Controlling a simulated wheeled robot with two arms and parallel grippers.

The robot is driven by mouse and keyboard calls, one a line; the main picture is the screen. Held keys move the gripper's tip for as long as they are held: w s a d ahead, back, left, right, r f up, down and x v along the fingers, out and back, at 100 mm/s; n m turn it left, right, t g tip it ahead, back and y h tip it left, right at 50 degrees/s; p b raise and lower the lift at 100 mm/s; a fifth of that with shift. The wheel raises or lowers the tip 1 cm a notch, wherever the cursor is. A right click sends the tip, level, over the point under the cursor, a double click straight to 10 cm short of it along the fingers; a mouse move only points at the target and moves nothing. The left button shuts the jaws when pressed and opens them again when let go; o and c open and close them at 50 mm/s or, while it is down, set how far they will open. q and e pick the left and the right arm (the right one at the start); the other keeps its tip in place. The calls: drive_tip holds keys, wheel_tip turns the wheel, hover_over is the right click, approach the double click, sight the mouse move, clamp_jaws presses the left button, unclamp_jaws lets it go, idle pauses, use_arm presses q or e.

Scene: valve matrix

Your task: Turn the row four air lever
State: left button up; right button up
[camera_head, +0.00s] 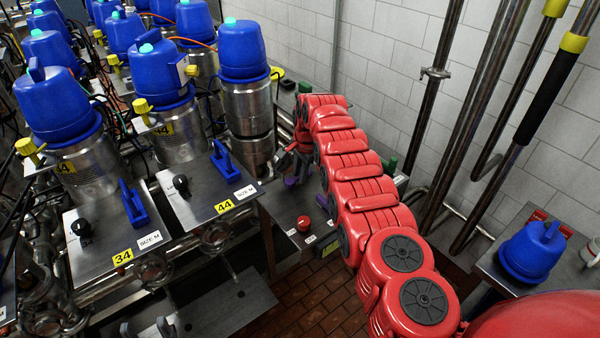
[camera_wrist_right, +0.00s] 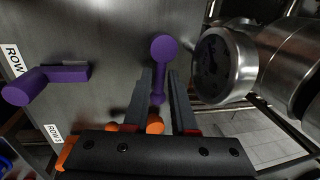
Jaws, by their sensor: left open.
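In the right wrist view a purple lever with a round end (camera_wrist_right: 164,47) sticks out from a grey metal panel (camera_wrist_right: 105,35). A second purple lever (camera_wrist_right: 45,82) is at the left, beside a label reading "ROW" with its number unclear. In the head view my right gripper (camera_head: 287,160) is at the panel's far side, largely hidden by my red arm. My left gripper (camera_head: 145,328) is open at the bottom edge.
Orange parts (camera_wrist_right: 154,125) show between my right gripper's fingers. A steel cylinder (camera_wrist_right: 222,65) stands close on the right. A red button (camera_head: 304,223) sits on the near panel. Blue-capped canisters (camera_head: 160,75) fill the left; pipes and a white wall are right.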

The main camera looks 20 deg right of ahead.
clamp_jaws()
idle(1.2)
